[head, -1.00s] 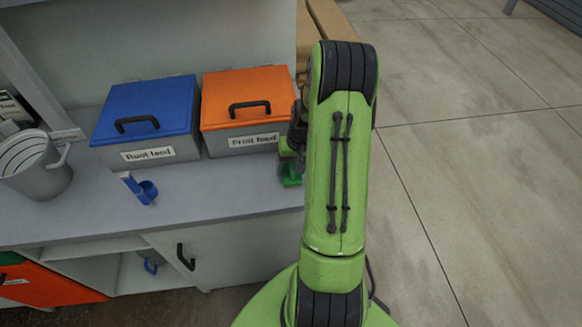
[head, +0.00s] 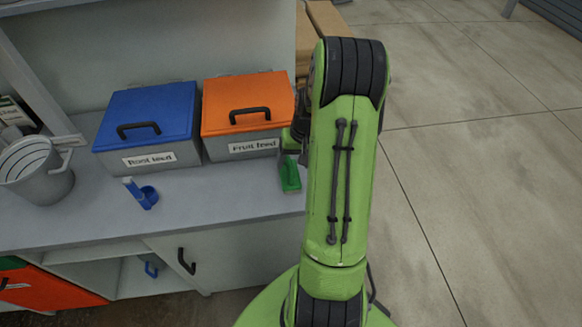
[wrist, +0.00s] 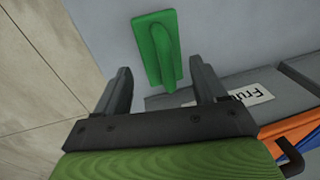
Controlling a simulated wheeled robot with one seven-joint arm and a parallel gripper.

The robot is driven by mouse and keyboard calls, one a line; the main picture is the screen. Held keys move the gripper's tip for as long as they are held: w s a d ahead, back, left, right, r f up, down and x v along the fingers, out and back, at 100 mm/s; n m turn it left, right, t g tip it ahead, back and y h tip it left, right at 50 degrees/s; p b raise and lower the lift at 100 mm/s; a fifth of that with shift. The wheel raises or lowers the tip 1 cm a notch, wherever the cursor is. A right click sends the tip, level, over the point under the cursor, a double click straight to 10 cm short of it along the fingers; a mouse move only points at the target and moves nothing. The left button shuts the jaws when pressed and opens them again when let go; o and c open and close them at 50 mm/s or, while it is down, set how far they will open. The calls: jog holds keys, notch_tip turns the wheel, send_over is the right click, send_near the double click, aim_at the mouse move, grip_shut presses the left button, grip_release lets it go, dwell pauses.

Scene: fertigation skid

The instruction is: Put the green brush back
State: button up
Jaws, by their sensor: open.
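The green brush (head: 290,178) lies on the grey counter in front of the orange-lidded box, near the counter's right end. In the wrist view it shows as a flat green plate with a raised green handle (wrist: 157,48). My gripper is open and empty; in the wrist view (wrist: 160,78) its two dark fingers stand apart, with the brush beyond their tips and roughly between them. The brush looks clear of both fingers. In the head view my arm hides most of the gripper.
The counter's front is mostly clear. Open floor (head: 480,200) lies right.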

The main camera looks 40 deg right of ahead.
aim_at(298, 174)
notch_tip(298, 174, up, 7)
jog(key=p, duration=0.1)
jog(key=s+a+r+n+h, duration=0.2)
jog(key=a+r+n, duration=0.1)
jog(key=a+r, duration=0.8)
jog(key=s+a+r+n+t, duration=0.3)
jog(key=s+a+r+n, duration=0.1)
jog(key=s+a, duration=0.8)
jog(key=shift+s+a+t+y, duration=0.3)
jog(key=shift+s+a+t, duration=0.1)
jog(key=shift+a, duration=0.1)
jog(key=shift+w, duration=0.1)
jog(key=shift+r+p, duration=0.75)
jog(key=shift+p, duration=0.05)
